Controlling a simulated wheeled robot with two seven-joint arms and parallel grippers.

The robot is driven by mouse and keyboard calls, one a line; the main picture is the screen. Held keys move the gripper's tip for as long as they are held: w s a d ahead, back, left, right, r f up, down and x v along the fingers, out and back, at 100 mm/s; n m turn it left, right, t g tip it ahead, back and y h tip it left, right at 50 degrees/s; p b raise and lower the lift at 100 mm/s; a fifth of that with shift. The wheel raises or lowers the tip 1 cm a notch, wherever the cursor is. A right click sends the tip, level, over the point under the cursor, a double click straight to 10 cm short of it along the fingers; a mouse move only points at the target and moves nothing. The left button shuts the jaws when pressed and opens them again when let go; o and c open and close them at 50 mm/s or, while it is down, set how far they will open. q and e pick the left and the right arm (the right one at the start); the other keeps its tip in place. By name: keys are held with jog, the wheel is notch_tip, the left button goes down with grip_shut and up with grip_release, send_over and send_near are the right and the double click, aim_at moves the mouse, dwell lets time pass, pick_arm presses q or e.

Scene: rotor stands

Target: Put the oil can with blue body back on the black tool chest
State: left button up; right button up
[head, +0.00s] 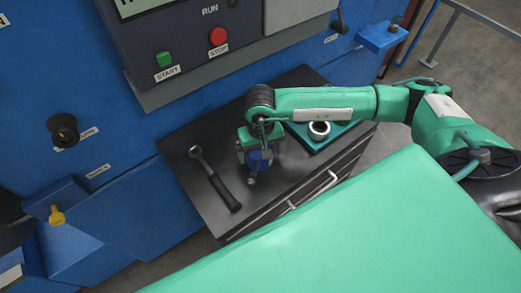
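The black tool chest (183,165) stands against the blue machine, its dark top in the middle of the head view. The oil can with blue body (260,160) is at the middle of that top, mostly covered by my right gripper (257,156). My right arm comes in from the right, and its green gripper points down with its fingers at the can. Whether the fingers press on the can, and whether its base touches the top, I cannot tell. My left gripper is not in view.
A ratchet wrench (214,178) with a black handle lies left of the can. A green tray (338,136) with a metal ring (319,129) lies to the right. The machine's control panel (200,45) overhangs behind the chest. A yellow knob (57,215) is at lower left.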

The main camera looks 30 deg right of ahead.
jog(key=shift+r, duration=0.1)
jog(key=shift+w+r, duration=0.1)
jog(key=shift+r, duration=0.15)
notch_tip(320, 180, up, 10)
jog(key=b, duration=0.4)
jog(key=shift+r+b, duration=0.2)
jog(key=shift+b, duration=0.15)
jog(key=shift+r, duration=0.6)
jog(key=shift+f, duration=0.1)
